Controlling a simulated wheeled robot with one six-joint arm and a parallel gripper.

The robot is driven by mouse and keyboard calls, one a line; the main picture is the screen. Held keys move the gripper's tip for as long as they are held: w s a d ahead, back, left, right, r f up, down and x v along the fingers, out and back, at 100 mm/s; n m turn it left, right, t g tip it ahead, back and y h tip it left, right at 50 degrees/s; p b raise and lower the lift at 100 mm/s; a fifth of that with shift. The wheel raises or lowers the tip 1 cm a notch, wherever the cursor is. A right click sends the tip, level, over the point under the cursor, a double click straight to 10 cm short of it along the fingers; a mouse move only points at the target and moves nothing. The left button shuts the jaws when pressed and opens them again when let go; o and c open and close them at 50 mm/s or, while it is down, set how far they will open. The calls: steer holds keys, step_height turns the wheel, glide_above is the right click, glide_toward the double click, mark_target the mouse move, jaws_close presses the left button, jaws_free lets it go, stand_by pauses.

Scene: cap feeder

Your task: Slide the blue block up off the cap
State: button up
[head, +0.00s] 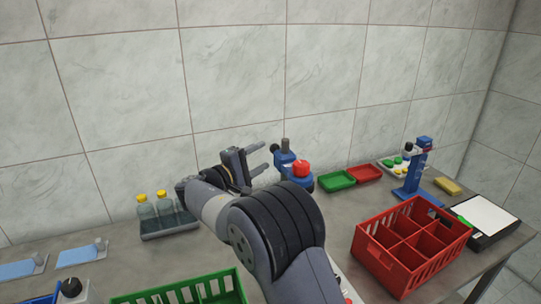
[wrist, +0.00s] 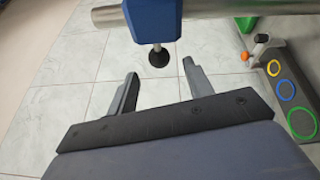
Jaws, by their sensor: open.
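The blue block (wrist: 152,18) sits around a thick silver post (wrist: 215,12) at the top of the wrist view. A black round-ended stem projects from the block. In the head view the blue block (head: 283,158) is just right of my gripper (head: 261,157), partly hidden. My gripper is open and empty, and its fingers point toward the block. In the wrist view the gripper (wrist: 162,72) has its fingertips apart from the block, one on each side of the black stem. I cannot make out the cap for certain.
A red knob (head: 301,168) stands close right of the block. Left are bottles with yellow caps (head: 160,194); right are green (head: 336,181) and red trays (head: 364,173), a blue stand (head: 412,178) and a red crate (head: 372,251). A ringed board (wrist: 292,100) lies at the wrist view's right.

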mark_target(271, 151)
steer(key=v, duration=0.4)
steer(key=shift+s+a, duration=0.1)
steer(key=p+x, duration=0.1)
steer(key=x, duration=0.9)
steer(key=shift+p, duration=0.4)
steer(key=shift+w+d, duration=0.25)
steer(key=shift+w, duration=0.05)
steer(key=shift+f, duration=0.15)
